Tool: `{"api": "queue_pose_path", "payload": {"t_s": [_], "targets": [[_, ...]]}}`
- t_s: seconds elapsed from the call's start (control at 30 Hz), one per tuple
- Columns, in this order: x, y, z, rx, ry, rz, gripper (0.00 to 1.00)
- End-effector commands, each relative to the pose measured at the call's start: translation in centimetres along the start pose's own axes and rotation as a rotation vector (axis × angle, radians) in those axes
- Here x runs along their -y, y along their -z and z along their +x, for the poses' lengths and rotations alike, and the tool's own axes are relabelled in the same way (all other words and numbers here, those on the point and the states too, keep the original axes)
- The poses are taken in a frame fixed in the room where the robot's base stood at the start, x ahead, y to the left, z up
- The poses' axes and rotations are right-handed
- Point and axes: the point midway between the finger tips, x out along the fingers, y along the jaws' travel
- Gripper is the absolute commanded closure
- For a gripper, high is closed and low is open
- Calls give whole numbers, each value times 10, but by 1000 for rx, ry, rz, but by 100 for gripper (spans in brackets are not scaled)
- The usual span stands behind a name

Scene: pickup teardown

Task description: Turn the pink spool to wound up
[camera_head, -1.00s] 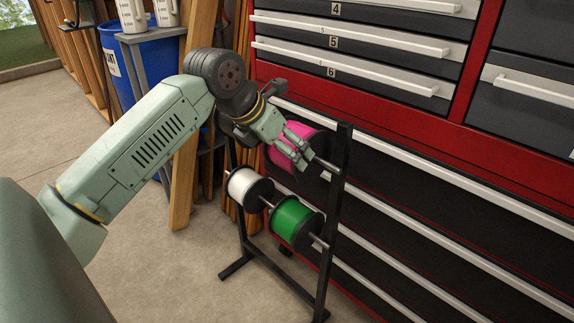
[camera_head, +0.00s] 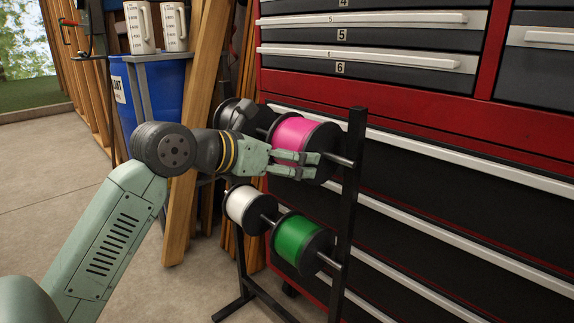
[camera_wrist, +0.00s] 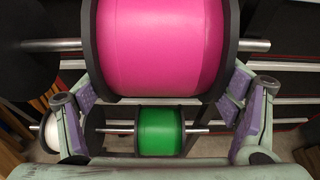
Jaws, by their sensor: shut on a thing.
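The pink spool (camera_head: 292,135) has black end flanges and sits on the upper rod of a black rack (camera_head: 352,200). In the wrist view the pink spool (camera_wrist: 168,45) fills the top middle, with its rod running out both sides. My gripper (camera_head: 312,165) is at the spool's lower front, its fingers pointing right in the head view. In the wrist view its purple-padded fingers (camera_wrist: 165,92) lie on either side of the spool, at its flanges, and are shut on it. The fingers hide part of the spool's lower side in the head view.
A green spool (camera_head: 296,240) and a white spool (camera_head: 248,206) sit on the lower rod, just below my gripper. A red tool chest (camera_head: 400,108) stands close behind the rack. Wooden boards (camera_head: 190,180) and a blue bin (camera_head: 165,95) stand to the left.

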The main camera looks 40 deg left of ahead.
Motion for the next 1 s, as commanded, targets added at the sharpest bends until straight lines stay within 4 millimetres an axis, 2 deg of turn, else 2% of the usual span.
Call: {"api": "queue_pose_path", "payload": {"t_s": [0.4,0.43,0.67,1.0], "targets": [[0,-1,0,10,-1,1,45],[0,-1,0,10,-1,1,16],[0,0,0,8,-1,0,1],[0,0,0,7,0,0,0]]}}
